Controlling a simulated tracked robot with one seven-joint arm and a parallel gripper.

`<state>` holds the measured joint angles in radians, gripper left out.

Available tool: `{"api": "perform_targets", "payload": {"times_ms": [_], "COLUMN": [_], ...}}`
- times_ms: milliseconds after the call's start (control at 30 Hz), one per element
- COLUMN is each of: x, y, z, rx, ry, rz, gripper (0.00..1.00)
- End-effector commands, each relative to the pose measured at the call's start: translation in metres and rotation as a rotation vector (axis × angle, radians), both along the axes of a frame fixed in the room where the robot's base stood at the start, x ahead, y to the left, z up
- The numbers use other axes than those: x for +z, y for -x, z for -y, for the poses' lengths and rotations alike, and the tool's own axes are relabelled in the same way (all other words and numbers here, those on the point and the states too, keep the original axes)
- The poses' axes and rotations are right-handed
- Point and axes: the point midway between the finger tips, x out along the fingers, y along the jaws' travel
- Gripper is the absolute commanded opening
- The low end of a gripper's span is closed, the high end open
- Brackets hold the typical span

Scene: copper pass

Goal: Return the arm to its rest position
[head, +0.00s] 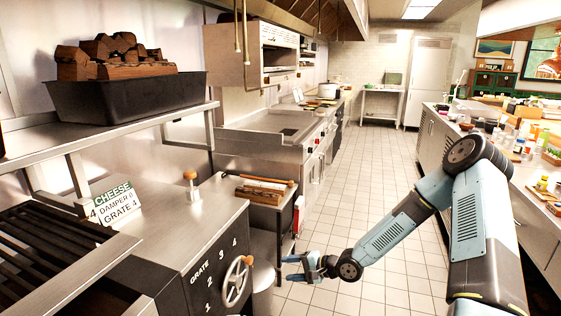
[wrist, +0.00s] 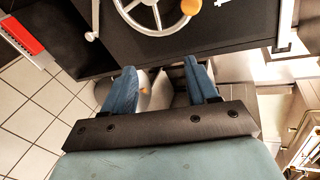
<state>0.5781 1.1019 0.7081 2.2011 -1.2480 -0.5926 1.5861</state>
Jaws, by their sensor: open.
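My gripper (head: 290,268) reaches out over the aisle floor in the head view, to the right of the grill's handwheel (head: 237,282). My arm comes in from the right and is bent at its elbow, partly extended. In the wrist view my gripper (wrist: 162,78) shows two blue fingers spread apart with nothing held between them. The handwheel (wrist: 152,14) with its orange knob shows beyond the fingertips at the top of the wrist view, apart from them.
The grill cabinet (head: 185,255) with grate markings stands at left, bearing a cheese sign (head: 118,202). A black tray (head: 125,97) of wood chunks sits on a shelf above. A cluttered counter (head: 437,140) lines the right. The tiled aisle (head: 375,170) between is clear.

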Motion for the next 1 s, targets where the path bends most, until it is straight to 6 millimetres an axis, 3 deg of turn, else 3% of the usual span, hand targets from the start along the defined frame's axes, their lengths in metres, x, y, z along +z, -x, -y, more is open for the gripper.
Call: {"api": "perform_targets", "payload": {"times_ms": [267, 467, 667, 1000], "x": [0.016, 0.040, 0.074, 0.149], "y": [-0.009, -0.013, -0.013, 0.001], "z": [0.040, 0.072, 0.104, 0.153], "rx": [0.036, 0.059, 0.077, 0.094], "ry": [0.340, 0.566, 0.775, 1.079], "rz": [0.106, 0.168, 0.218, 0.269], "gripper": [0.58, 0.58, 0.58, 0.58]}}
